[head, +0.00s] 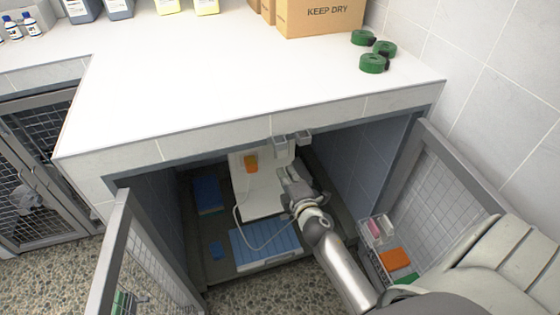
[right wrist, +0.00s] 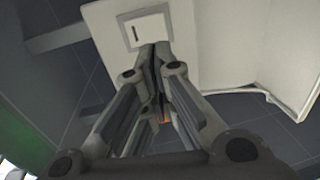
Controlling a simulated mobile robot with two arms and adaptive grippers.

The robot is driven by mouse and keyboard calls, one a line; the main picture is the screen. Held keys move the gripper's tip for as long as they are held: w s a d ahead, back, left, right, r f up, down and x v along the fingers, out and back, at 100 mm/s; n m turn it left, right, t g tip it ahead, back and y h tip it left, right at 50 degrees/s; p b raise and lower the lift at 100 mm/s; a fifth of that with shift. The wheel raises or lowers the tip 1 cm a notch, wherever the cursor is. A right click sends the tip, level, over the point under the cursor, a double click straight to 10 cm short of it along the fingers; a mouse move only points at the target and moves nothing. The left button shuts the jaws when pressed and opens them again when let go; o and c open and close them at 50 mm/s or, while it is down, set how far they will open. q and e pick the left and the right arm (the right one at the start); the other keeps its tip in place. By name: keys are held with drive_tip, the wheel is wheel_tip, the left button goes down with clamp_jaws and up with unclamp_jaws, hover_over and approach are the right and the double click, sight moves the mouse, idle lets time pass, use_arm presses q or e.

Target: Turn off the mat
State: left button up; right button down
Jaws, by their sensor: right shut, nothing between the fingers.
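A pale blue ribbed mat (head: 265,243) lies on the floor at the front of the open kennel. A white cord (head: 238,220) runs between it and a white panel (head: 262,200) deeper inside. In the right wrist view, the panel (right wrist: 220,50) carries a square plate (right wrist: 146,31) with a small dark slot. My right gripper (head: 288,172) reaches into the kennel beside the panel. Its fingers (right wrist: 155,48) are shut and empty, with the tips at the plate's lower edge; I cannot tell whether they touch. My left gripper is not in view.
The counter's front edge (head: 260,125) overhangs the kennel. Open mesh doors stand at left (head: 135,255) and right (head: 430,175). A dark blue folded item (head: 208,195) lies at the left inside. A wire basket (head: 378,262) hangs at right.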

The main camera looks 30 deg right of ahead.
sight(276, 154)
drive_tip(key=x, duration=0.6)
drive_tip(key=shift+w, duration=0.2)
drive_tip(key=shift+w+d+f+b, duration=0.1)
drive_tip(key=shift+w+f+b, duration=0.1)
drive_tip(key=shift+b, duration=0.3)
drive_tip(key=shift+r, duration=0.1)
